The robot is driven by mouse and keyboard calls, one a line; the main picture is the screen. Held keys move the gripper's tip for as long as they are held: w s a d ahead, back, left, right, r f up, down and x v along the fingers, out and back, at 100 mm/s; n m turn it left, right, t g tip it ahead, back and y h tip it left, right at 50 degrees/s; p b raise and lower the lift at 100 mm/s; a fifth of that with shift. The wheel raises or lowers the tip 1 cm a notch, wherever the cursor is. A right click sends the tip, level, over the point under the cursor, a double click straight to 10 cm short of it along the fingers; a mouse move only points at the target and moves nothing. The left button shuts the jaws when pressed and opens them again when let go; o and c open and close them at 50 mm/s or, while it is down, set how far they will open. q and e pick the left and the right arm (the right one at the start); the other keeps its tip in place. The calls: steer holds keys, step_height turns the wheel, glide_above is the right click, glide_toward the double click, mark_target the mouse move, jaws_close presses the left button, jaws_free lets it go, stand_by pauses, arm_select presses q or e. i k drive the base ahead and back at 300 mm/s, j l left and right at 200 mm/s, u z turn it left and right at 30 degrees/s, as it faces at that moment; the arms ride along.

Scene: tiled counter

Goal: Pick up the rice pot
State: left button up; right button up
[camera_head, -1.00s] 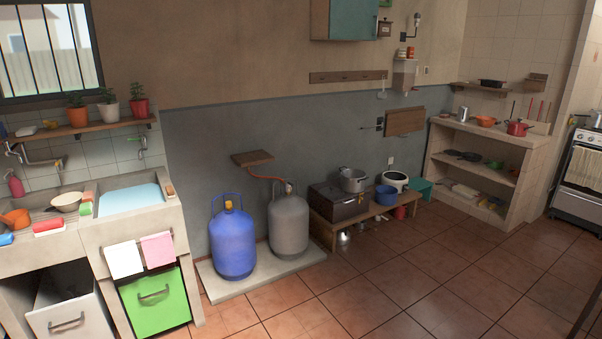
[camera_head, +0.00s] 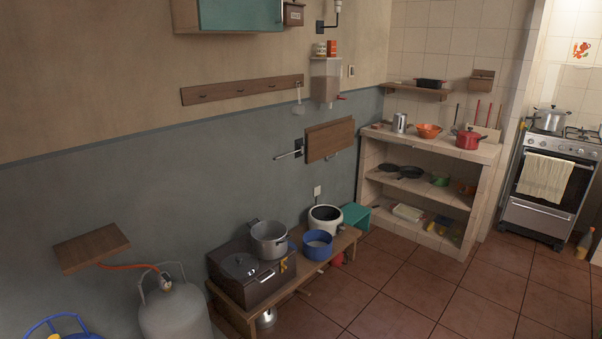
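No label marks one vessel as the rice pot, and I cannot tell which it is. A silver pot (camera_head: 269,240) sits on a dark box on the low wooden bench. Beside it are a blue pot (camera_head: 317,246) and a white round pot with a dark rim (camera_head: 326,218). A red pot (camera_head: 468,138) and an orange colander-like pot (camera_head: 429,130) stand on the tiled counter (camera_head: 405,138). Another silver pot (camera_head: 549,118) is on the stove. Neither of my grippers is in view.
The stove (camera_head: 548,190) with a towel stands at the right. Shelves below the counter hold pans and small pots. The tiled floor (camera_head: 430,290) is clear in front.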

mark_target(269, 238)
steer(key=i+z, duration=0.25)
steer(key=i, duration=0.55)
steer(key=i+j+z, duration=0.1)
steer(key=i+z, duration=0.15)
steer(key=i, duration=0.5)
steer(key=i+u, duration=0.3)
steer(key=i, duration=0.2)
steer(key=i+l+u, duration=0.3)
steer(key=i, duration=0.15)
steer(key=i+u, duration=0.45)
steer(key=i+l+u, duration=0.2)
steer(key=i+u, duration=0.25)
steer(key=k, duration=0.1)
